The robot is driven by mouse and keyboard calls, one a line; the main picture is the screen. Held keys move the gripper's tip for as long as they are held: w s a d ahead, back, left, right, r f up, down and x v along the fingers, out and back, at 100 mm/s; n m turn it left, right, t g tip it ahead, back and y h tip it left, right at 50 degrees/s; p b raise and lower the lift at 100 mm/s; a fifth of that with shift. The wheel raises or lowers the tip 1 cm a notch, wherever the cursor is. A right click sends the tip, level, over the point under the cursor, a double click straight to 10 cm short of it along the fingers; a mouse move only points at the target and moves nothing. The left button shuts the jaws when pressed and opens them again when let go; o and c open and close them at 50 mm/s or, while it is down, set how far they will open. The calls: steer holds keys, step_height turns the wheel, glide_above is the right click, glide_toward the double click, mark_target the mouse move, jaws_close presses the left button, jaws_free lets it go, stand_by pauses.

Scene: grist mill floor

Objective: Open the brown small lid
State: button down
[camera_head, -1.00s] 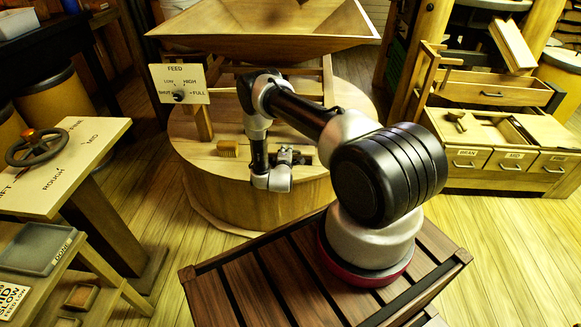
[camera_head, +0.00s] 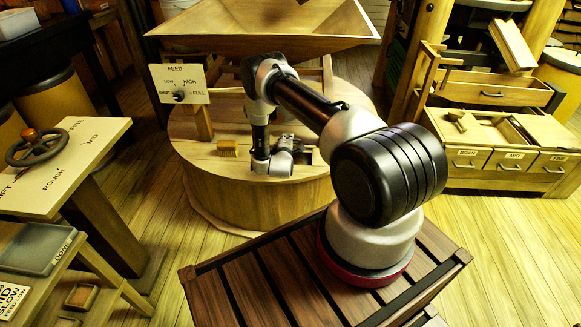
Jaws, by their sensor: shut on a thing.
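My gripper (camera_head: 288,143) is over the top of the round wooden millstone casing (camera_head: 228,190), below the hopper, pointing away from the camera. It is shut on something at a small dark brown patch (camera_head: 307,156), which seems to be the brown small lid. My wrist covers most of this spot, so the lid's outline, its handle and the finger contact are hidden. I cannot tell how far the lid is raised.
A small brush (camera_head: 228,148) lies on the casing left of my wrist. The hopper (camera_head: 262,30) hangs close above my arm. A feed dial panel (camera_head: 179,84) stands at the left. A drawer cabinet (camera_head: 500,150) stands at the right.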

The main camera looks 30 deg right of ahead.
steer(key=shift+w+d+r, duration=0.4)
steer(key=shift+w+r, duration=0.4)
steer(key=shift+r, duration=0.05)
steer(key=w+d+r, duration=0.1)
steer(key=w+r, duration=0.1)
steer(key=shift+w+d, duration=0.35)
steer(key=shift+r, duration=0.1)
steer(key=shift+w+d+r, duration=0.35)
steer(key=shift+w+d, duration=0.15)
steer(key=shift+w, duration=0.2)
steer(key=shift+w+d+r, duration=0.3)
steer(key=shift+w+d, duration=0.15)
steer(key=shift+w, duration=0.25)
steer(key=shift+w+d+r, duration=0.2)
steer(key=shift+w+d, duration=0.35)
steer(key=shift+w, duration=0.25)
steer(key=shift+w+d+r, duration=0.15)
steer(key=shift+w+d, duration=0.35)
steer(key=shift+w, duration=0.25)
